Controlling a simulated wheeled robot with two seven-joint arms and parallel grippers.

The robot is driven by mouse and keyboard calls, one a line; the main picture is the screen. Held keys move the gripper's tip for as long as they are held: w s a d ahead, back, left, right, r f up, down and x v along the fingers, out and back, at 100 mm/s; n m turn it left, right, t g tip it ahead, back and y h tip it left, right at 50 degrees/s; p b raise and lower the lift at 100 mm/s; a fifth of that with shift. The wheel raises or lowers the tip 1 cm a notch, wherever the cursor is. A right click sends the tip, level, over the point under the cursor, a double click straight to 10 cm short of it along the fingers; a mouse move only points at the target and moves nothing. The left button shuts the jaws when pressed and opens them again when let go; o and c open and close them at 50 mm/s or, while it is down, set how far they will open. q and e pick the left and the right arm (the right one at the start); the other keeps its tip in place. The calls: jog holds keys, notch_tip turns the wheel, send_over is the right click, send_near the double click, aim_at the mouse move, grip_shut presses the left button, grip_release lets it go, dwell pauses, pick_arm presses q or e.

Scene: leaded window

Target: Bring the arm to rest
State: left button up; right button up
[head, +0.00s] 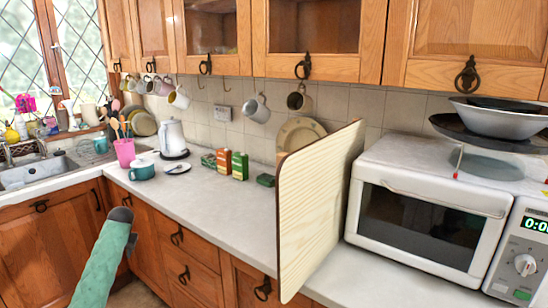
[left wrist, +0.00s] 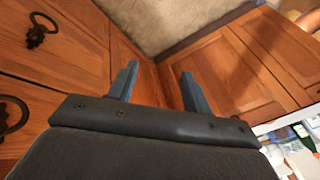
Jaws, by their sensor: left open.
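My left arm (head: 100,265) comes up from the bottom left in the head view, in a green sleeve with a dark end, in front of the lower cabinets. Its fingers cannot be made out there. In the left wrist view my left gripper (left wrist: 160,75) has its two blue-grey fingers apart, with nothing between them. Beyond the fingers are wooden cabinet fronts (left wrist: 235,65) and a patch of beige floor (left wrist: 175,22). My right gripper is in neither view.
A tall pale wooden board (head: 320,205) stands upright at the counter (head: 215,195), left of a white microwave (head: 425,215). A teal pot (head: 142,170), a kettle (head: 172,138) and several small boxes stand farther back. Dark handles (head: 263,289) stick out from the drawers.

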pick_arm(q)
jog(key=s+d+f+m+h, duration=0.1)
jog(key=s+d+f, duration=0.6)
jog(key=s+d, duration=0.2)
jog(key=s+d+f+m+h, duration=0.1)
jog(key=s+d+f, duration=0.5)
jog(key=s+d, duration=0.4)
jog(key=s+d+f+m, duration=0.2)
jog(key=s+d+f, duration=0.5)
jog(key=s+d, duration=0.2)
jog(key=s+d+r+h, duration=0.1)
jog(key=s+d, duration=0.4)
jog(key=s, duration=0.5)
jog(key=s+d+r+h, duration=0.1)
jog(key=s+d+r, duration=0.2)
jog(key=s+d, duration=0.3)
jog(key=s+d+r+h, duration=0.2)
jog(key=s+d, duration=0.4)
jog(key=s, duration=1)
jog(key=shift+s+r, duration=0.25)
jog(key=shift+r, duration=0.1)
